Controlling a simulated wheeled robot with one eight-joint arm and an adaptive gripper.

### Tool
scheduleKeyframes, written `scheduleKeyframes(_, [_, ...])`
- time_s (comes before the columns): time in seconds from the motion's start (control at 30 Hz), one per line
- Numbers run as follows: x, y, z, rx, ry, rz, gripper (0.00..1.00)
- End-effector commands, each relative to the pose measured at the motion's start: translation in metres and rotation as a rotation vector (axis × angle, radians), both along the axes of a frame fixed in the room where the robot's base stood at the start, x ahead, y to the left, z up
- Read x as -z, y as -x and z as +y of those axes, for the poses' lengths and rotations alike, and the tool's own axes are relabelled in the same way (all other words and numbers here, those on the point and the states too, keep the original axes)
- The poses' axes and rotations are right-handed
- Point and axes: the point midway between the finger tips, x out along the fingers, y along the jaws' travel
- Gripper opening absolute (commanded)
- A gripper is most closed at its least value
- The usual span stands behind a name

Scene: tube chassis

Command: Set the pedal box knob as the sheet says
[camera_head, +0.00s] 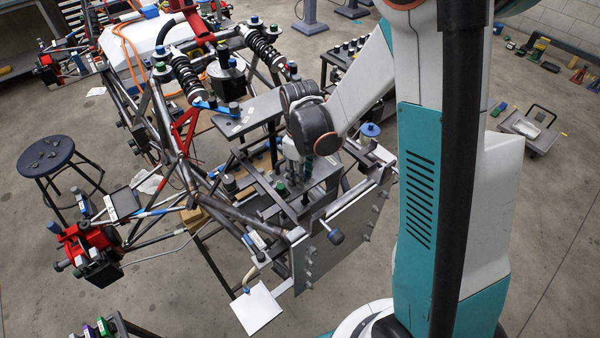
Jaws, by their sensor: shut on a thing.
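The pedal box (325,198) is the dark metal assembly at the front end of the tube chassis (188,138), near the middle of the view. My gripper (305,196) points down into it from the dark wrist joint and is small and partly hidden among the metal parts. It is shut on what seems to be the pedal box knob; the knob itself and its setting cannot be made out. A white sheet (258,308) hangs at the front left corner of the chassis; its visible face shows no readable marks.
A grey front plate (338,240) with several round bolts stands before the pedal box. A round grey knob end (336,237) sticks out there. A blue-topped part (370,130) stands to the right. A stool (46,155) is at left.

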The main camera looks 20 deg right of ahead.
Motion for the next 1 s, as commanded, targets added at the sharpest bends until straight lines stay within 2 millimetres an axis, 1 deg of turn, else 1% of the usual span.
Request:
scheduleKeyframes(0.27, [0.0017,-0.0001,-0.0001,0.199,0.000,0.000,0.05])
scheduleKeyframes(0.8, [0.0013,-0.0004,-0.0002,0.698,0.000,-0.001,0.05])
scheduleKeyframes(1.0, [0.0008,-0.0002,-0.0002,0.839,0.000,-0.001,0.05])
